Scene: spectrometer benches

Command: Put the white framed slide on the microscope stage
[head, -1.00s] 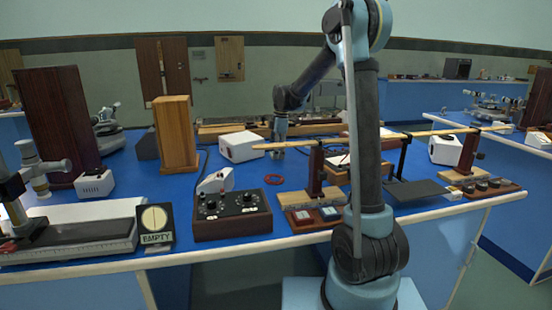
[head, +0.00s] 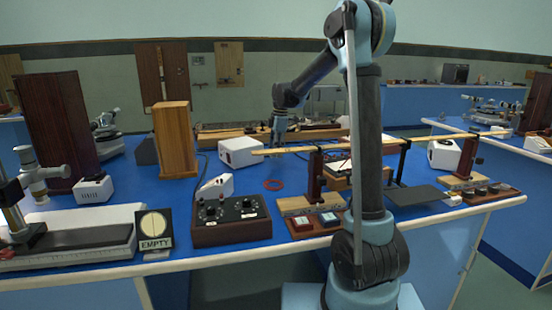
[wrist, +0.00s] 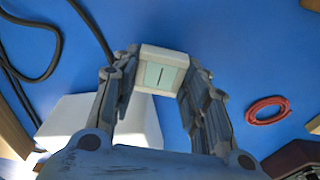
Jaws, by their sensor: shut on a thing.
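The white framed slide (wrist: 161,71) is a small white square frame with a pale green window and a dark line in it. In the wrist view it sits between the fingertips of my gripper (wrist: 158,80), which is shut on it, above the blue bench top. In the head view my gripper (head: 277,143) is over the far middle of the bench, and the slide is too small to make out. A microscope-like instrument (head: 106,128) stands at the back left, partly behind a dark box. Its stage cannot be made out.
A white box (head: 240,151) stands close to my gripper, with a red cable loop (head: 273,184) nearer. A tall wooden box (head: 175,140) and a dark box (head: 57,132) stand at the left. A long wooden rod (head: 335,148) on stands crosses the right side.

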